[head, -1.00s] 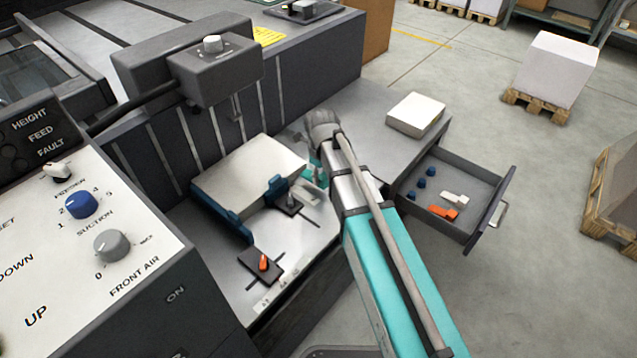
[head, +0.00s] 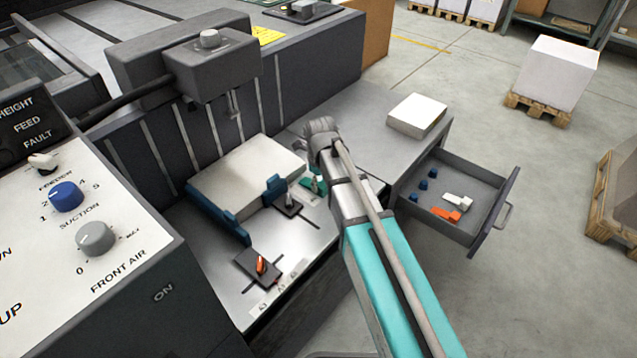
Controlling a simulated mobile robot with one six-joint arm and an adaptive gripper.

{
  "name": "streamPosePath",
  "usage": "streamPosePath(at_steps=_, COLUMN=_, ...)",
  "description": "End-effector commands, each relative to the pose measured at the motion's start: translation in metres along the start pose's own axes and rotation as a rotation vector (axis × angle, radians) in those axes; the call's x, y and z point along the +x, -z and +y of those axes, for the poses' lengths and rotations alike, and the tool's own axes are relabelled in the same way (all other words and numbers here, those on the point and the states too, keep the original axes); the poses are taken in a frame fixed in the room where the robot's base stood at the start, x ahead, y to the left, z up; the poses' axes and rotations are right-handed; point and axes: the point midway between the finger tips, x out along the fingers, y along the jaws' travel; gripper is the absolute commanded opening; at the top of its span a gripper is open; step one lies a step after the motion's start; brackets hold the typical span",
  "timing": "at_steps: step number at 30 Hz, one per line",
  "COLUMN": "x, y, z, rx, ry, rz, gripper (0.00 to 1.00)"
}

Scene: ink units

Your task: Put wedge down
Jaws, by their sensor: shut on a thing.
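In the head view, my arm reaches over the right side of the machine's feed table (head: 318,240). No wedge can be clearly made out at the gripper. A small green piece (head: 314,184) shows just left of the forearm, partly covered. In the open drawer lie an orange piece (head: 446,215) and a white piece (head: 457,201), which may be wedges.
A paper stack (head: 245,175) with blue guides lies on the feed table. An orange-topped dark fixture (head: 258,266) stands in front of it, a dark fixture (head: 290,207) to its right. A white block (head: 417,113) sits on the side top. The open drawer (head: 487,205) juts out right.

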Motion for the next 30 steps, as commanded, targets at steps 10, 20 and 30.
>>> streamPosePath(at_steps=10, x=0.000, y=0.000, z=0.000, rx=-0.001, ry=0.000, rz=0.000, gripper=0.85)
streamPosePath(at_steps=20, x=-0.001, y=0.000, z=0.001, rx=-0.001, ry=0.000, rz=0.000, gripper=0.85)
streamPosePath(at_steps=30, x=-0.017, y=-0.001, z=0.001, rx=-0.001, ry=0.000, rz=0.000, gripper=0.85)
